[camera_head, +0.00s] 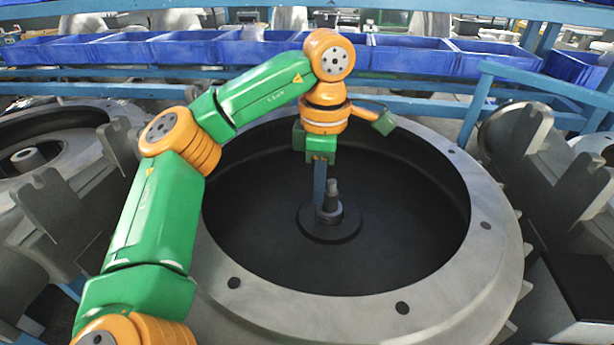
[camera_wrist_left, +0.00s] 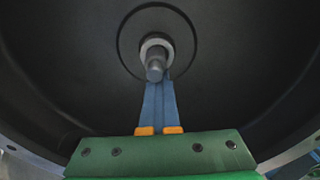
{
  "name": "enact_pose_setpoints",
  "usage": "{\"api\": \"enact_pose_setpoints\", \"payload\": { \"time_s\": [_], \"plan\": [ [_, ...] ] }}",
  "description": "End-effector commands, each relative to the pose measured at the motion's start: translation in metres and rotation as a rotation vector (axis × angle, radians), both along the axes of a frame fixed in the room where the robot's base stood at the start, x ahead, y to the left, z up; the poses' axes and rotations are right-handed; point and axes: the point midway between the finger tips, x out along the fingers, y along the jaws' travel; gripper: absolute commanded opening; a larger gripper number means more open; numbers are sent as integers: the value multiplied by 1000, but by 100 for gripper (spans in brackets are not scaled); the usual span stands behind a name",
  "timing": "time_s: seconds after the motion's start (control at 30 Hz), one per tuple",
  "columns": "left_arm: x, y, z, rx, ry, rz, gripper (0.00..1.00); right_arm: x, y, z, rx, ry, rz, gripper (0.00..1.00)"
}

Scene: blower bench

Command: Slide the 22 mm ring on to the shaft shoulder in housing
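The large round housing (camera_head: 490,200) has a dark bowl with an upright grey shaft (camera_head: 332,190) at its centre. A pale grey ring (camera_wrist_left: 146,44) shows around the shaft in the left wrist view, low down near the hub. The shaft stands in front of part of it. My left gripper (camera_head: 320,205) points down into the bowl beside the shaft. Its two blue fingers (camera_wrist_left: 157,88) lie nearly together, and their tips reach the near edge of the ring, seemingly pinching its wall. The shaft end partly hides the contact. My right gripper does not show.
The pale housing flange (camera_head: 240,310) with bolt holes surrounds the bowl. Blue bins (camera_head: 410,55) stand in a row behind, with blue rails (camera_head: 540,95) at the right. Another housing (camera_head: 60,120) lies at the left. The bowl around the shaft is otherwise clear.

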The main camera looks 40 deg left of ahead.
Motion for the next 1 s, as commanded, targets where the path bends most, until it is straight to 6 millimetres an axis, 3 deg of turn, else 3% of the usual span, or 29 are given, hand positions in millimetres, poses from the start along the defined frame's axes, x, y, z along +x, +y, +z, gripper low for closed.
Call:
{"api": "enact_pose_setpoints", "payload": {
  "time_s": [0.03, 0.27, 0.37, 0.8, 1.0],
  "plan": [
    [4, -8, -15, -21, -12, -12, 0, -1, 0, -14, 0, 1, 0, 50],
    [4, -10, -15, -19, -11, -13, 0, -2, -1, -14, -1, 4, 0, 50],
    [4, -12, -15, -20, -12, 82, 0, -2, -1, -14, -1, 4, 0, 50],
    [8, -28, -15, -11, -23, 1105, 0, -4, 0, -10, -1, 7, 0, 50],
    [9, -33, -14, -7, -26, 1444, 0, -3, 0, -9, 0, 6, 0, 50]
  ]
}}
